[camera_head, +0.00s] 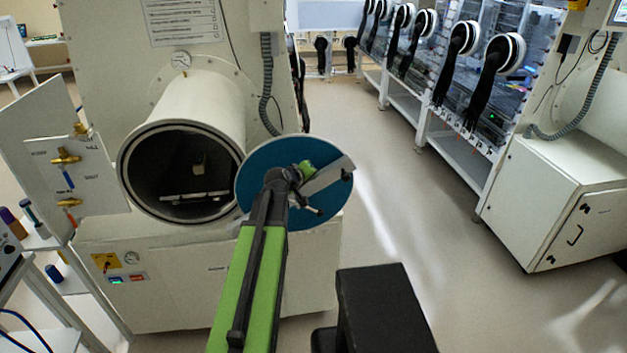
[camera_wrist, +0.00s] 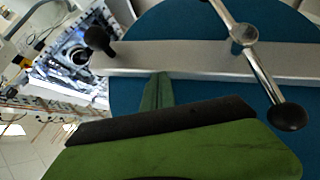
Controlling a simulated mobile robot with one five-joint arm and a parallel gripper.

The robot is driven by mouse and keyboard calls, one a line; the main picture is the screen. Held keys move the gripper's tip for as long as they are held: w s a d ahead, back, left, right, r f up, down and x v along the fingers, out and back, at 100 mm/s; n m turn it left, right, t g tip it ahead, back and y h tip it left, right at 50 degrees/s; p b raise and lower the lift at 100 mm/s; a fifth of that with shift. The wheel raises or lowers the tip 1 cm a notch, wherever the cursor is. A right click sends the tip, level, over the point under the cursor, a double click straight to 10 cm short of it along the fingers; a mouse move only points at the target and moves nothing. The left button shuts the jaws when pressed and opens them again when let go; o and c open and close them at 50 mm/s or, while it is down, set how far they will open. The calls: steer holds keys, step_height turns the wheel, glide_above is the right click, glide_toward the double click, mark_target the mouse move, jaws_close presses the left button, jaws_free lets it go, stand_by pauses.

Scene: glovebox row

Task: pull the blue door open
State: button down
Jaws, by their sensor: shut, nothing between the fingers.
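The round blue door (camera_head: 257,170) stands swung away from the white cylindrical chamber (camera_head: 199,103), at the right of its mouth. The dark chamber inside (camera_head: 165,165) is largely uncovered. A metal bar (camera_wrist: 205,60) crosses the door's face, with a chrome handle (camera_wrist: 262,75) ending in a black knob. My gripper (camera_head: 305,168) is in front of the door, close to the bar. Its green fingers are shut and empty, and they also show large in the wrist view (camera_wrist: 160,92). I cannot tell whether they touch the door.
A white valve panel (camera_head: 75,165) stands left of the chamber, with a side shelf (camera_head: 45,243) below it. A row of gloveboxes (camera_head: 470,85) and a white cabinet (camera_head: 555,200) line the right. The floor (camera_head: 400,220) between them is clear.

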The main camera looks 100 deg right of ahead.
steer(key=w+a+r+p, duration=0.5)
steer(key=a+r+p, duration=0.2)
steer(key=r+p, duration=0.2)
steer(key=shift+w+a+r, duration=0.15)
steer(key=shift+r, duration=0.05)
